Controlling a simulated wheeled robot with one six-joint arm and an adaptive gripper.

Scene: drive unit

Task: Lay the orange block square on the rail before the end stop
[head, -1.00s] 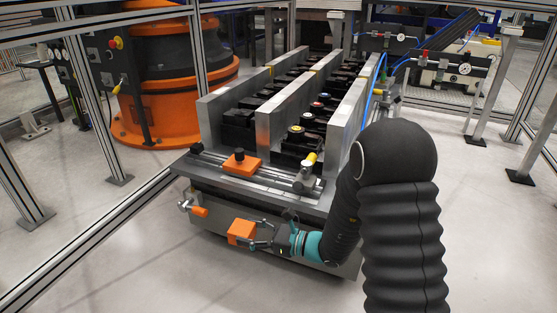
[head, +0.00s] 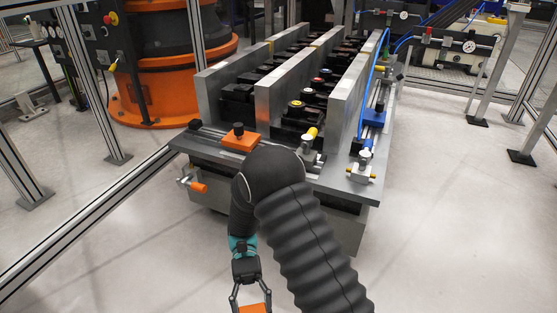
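My gripper (head: 250,300) is at the bottom edge of the head view, pointing down. Its fingers are around an orange block (head: 255,309), which is partly cut off by the picture's edge. They hold it over the floor in front of the drive unit, apart from it. A rail (head: 213,132) runs along the unit's front ledge, with an orange piece with a black knob (head: 238,138) on it. A black piece (head: 195,124) stands at its left end. A silver fitting with a yellow cap (head: 308,140) stands at right. I cannot tell which is the end stop. My arm hides part of the front ledge.
Tall grey plates (head: 262,103) stand on the unit behind the rail. A blue piece (head: 373,117) and a silver fitting (head: 363,170) sit along its right side. An orange-tipped valve (head: 197,187) juts from the front left. Frame posts (head: 100,110) stand left. The floor right is clear.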

